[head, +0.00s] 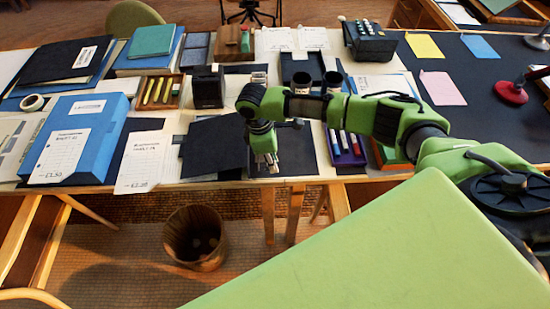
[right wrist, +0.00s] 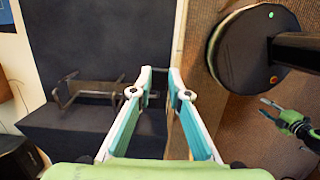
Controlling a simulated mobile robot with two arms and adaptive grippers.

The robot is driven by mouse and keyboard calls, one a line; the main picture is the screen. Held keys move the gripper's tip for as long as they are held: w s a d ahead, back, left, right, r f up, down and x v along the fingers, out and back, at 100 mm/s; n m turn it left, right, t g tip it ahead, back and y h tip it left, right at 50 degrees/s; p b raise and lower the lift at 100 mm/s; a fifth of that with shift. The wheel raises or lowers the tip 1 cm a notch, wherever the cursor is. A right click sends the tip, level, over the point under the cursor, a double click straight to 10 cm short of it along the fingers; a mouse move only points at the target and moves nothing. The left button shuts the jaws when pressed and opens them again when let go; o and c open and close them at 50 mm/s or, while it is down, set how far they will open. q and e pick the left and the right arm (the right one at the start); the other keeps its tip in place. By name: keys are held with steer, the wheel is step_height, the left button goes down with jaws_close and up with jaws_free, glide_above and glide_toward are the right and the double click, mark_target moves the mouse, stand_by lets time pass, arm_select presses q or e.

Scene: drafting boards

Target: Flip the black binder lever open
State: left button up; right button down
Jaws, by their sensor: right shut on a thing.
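The black binder lies open near the table's front edge, with its left cover (head: 212,150) and right half (head: 298,152) both flat. In the right wrist view its dark inside (right wrist: 100,35) fills the left part, with the metal lever mechanism (right wrist: 82,88) across it. My right gripper (head: 266,160) is over the binder's middle in the head view. In the wrist view its pale, teal-lined fingers (right wrist: 160,78) close at the lever mechanism's right end, by the binder's edge. The fingers partly hide the contact. A small green and grey part, perhaps my left gripper (right wrist: 270,108), shows at right.
A purple tray of markers (head: 345,150) is close on the right. A blue box file (head: 82,135) and a price sheet (head: 141,162) lie to the left. A waste basket (head: 196,238) stands on the floor in front.

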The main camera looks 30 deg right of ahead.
steer(key=shift+w+a+r+g+h+p, duration=0.2)
steer(key=shift+a+r+g+h+p, duration=0.2)
steer(key=shift+a+h, duration=0.25)
steer(key=shift+w+a+h, duration=0.1)
steer(key=shift+h, duration=0.25)
steer(key=shift+w+a+r+g+h+b, duration=0.1)
steer(key=shift+a+g+h+b, duration=0.15)
steer(key=shift+h, duration=0.15)
steer(key=shift+w+a+g+h+b, duration=0.1)
steer(key=shift+g+h+b, duration=0.15)
steer(key=shift+h, duration=0.15)
arm_select(q)
steer(key=shift+f+b, duration=0.1)
steer(key=shift+b, duration=0.25)
arm_select(e)
steer(key=shift+w+a+r+h, duration=0.1)
steer(key=shift+a+h, duration=0.05)
steer(key=shift+h, duration=0.25)
steer(key=shift+r+g, duration=0.1)
steer(key=shift+g, duration=0.2)
steer(key=c, duration=1.9)
jaws_free()
arm_select(q)
steer(key=shift+a, duration=0.1)
